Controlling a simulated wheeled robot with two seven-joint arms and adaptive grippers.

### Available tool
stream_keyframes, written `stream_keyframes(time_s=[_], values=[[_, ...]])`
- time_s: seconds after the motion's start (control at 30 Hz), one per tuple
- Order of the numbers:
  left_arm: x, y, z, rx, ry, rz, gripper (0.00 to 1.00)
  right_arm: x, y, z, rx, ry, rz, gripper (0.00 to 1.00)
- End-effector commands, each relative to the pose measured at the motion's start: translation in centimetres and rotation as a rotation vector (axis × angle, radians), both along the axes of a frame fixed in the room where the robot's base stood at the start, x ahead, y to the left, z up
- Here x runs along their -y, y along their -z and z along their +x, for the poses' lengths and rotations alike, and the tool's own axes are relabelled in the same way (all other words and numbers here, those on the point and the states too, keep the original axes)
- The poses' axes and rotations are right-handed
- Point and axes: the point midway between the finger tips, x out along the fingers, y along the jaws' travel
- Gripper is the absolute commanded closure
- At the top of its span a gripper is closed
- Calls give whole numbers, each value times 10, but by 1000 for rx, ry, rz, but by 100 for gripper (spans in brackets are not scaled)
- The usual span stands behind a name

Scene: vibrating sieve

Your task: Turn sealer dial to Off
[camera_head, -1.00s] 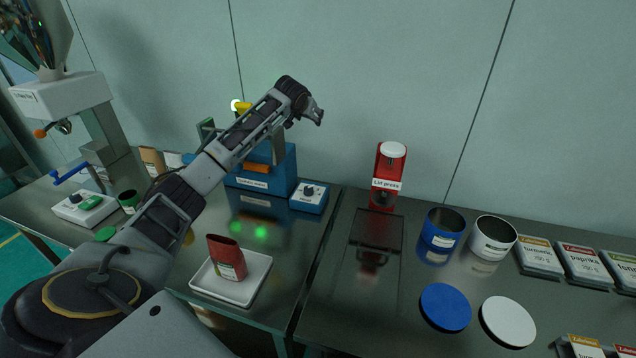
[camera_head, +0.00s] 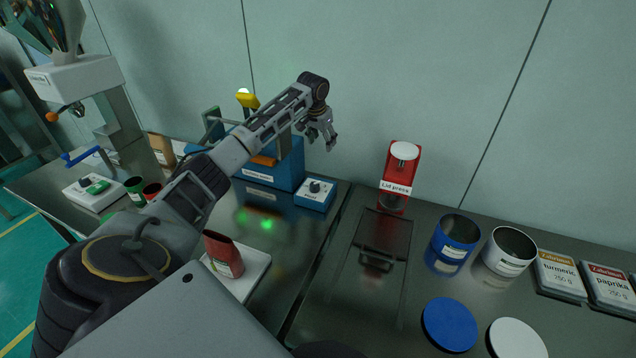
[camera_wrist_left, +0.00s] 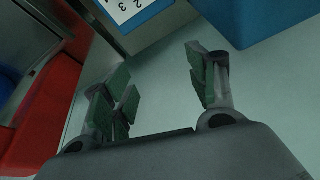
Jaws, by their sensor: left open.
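The sealer (camera_head: 286,172) is a blue machine by the wall at the middle left of the table. A small blue dial box (camera_head: 312,200) with a white top and a dark knob (camera_head: 315,186) stands just right of it. The knob's exact setting is too small to read. My left gripper (camera_head: 322,142) is open and empty, pointing down in the air above the dial box, apart from it. In the left wrist view its fingers (camera_wrist_left: 160,88) are spread. There a white panel (camera_wrist_left: 128,10) with printed numbers shows at the top edge; no knob shows. My right gripper is out of view.
The red lid press (camera_head: 400,170) stands right of the dial box. A white tray (camera_head: 262,272) with a red pouch (camera_head: 222,254) lies in front. Blue (camera_head: 452,238) and white (camera_head: 508,250) tins stand at right. The tabletop before the dial box is clear.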

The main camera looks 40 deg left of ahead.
Motion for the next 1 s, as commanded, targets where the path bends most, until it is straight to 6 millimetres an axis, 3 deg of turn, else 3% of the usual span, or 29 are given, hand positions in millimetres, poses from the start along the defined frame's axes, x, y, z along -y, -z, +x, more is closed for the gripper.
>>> stream_keyframes(time_s=[0.63, 1.0], values=[[19, 15, -69, -329, 225, -64, 42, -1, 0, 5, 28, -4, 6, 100], [19, 15, -72, -345, 286, -54, 42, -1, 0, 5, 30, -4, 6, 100]])
